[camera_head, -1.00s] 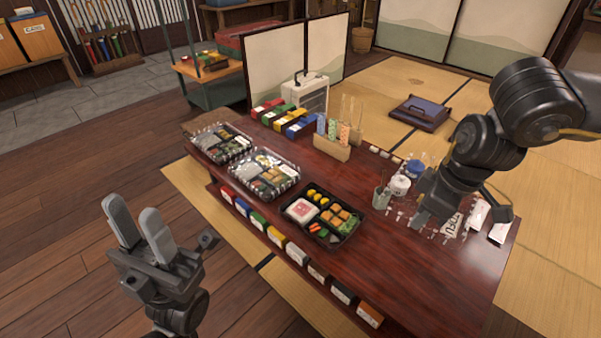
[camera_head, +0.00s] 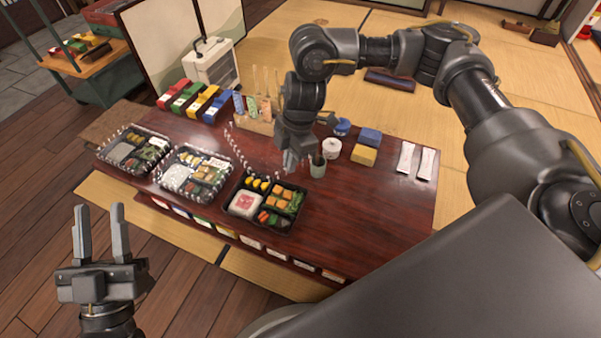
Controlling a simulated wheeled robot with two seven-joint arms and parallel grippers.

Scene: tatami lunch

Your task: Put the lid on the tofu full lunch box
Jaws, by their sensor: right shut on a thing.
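The open black lunch box (camera_head: 238,214) stands near the table's front edge. It holds a white block with a red mark, yellow pieces, orange-brown cubes and greens. A clear lid (camera_head: 243,148) shows mainly as a dotted pale edge behind the box, apart from it. My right gripper (camera_head: 291,163) is shut on the lid, just beyond the box's back edge; its fingertips partly blend with the lid. My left gripper (camera_head: 99,222) is open and empty, off the table's front left.
Two clear-covered lunch boxes, one in the middle (camera_head: 190,174) and one at left (camera_head: 133,150), stand beside it. A green cup (camera_head: 318,167), a white pot (camera_head: 331,148) and blue (camera_head: 370,137) and yellow (camera_head: 364,155) blocks stand right. The table (camera_head: 350,215) is clear at front right.

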